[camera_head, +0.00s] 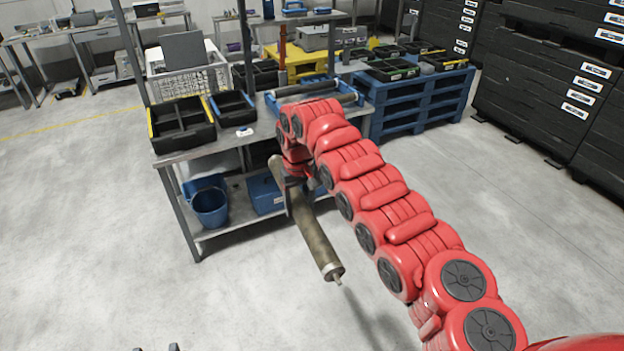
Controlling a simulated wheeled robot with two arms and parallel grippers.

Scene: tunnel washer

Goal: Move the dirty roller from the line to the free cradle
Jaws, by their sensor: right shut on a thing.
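The dirty roller (316,240) is a long brown-grey cylinder with a bright metal end and a thin shaft. My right gripper (296,182) is shut around it near its upper part. The roller hangs tilted in the air in front of the bench, its near end low and toward the right. My red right arm hides part of the grip. A blue cradle rack (300,88) with grey rollers lies on the bench behind the arm; I cannot tell which place in it is free. Two small dark tips at the bottom edge may be my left gripper (156,348).
The metal bench (228,137) carries black bins (182,124). A blue bucket (210,207) and a blue box (266,193) stand on its lower shelf. Blue pallets (425,100) stand behind right, dark stacked crates (545,85) at far right. The floor in front is clear.

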